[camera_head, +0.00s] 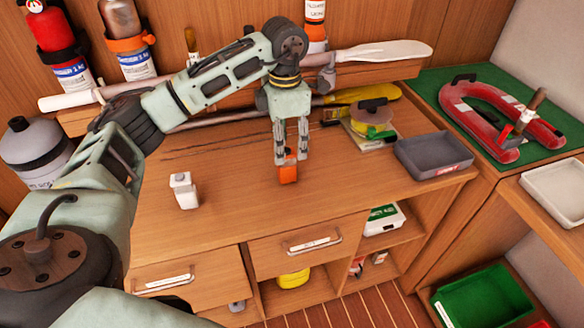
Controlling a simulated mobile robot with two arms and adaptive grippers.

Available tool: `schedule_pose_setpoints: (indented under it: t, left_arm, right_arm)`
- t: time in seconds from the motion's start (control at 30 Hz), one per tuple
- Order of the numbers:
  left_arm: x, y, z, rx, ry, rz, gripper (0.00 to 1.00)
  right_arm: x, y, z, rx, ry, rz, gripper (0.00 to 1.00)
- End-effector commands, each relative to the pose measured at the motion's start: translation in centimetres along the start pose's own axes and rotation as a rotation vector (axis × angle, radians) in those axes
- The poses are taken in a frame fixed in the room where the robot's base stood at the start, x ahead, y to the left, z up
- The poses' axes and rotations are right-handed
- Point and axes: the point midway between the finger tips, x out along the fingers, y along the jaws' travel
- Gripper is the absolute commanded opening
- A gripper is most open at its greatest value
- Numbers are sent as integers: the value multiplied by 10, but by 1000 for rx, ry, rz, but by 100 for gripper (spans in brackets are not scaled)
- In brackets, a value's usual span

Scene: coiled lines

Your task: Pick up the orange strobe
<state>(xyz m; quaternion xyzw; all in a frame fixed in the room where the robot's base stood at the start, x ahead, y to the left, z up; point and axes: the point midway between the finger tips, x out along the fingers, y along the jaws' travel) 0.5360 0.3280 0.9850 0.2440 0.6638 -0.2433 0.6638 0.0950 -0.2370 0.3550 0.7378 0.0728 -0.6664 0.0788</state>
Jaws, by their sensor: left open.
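The orange strobe (288,174) is a small orange block standing on the wooden desk top, near its middle. My left gripper (291,152) points down right over it, with its two fingers at the strobe's upper part. The fingers are open, one on each side as far as I can see; contact with the strobe cannot be told. The fingers hide part of the strobe's top. My right gripper is not in view.
A small white bottle-like item (184,190) stands left of the strobe. A white paddle (384,51) crosses the back. The desk front is clear.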

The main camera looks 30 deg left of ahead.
Motion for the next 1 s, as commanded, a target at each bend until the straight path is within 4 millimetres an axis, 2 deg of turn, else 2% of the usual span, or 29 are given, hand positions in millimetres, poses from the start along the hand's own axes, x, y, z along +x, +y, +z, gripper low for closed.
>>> schedule_pose_setpoints:
  t: [0.03,0.13,0.47,0.6,0.87,1.0]
  left_arm:
    - [6,0,-1,-1,3,-1,52]
    - [16,-1,-1,-1,4,-2,52]
    - [57,-8,-4,1,5,-3,52]
    - [74,-7,-3,-1,2,-3,52]
    - [78,-6,-3,0,0,-1,52]
    - [78,-7,-3,1,0,-1,41]
  right_arm:
    - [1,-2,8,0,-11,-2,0]
    - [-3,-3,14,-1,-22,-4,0]
    - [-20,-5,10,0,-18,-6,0]
    - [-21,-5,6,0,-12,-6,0]
    - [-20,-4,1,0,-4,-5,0]
    - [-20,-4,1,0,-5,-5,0]
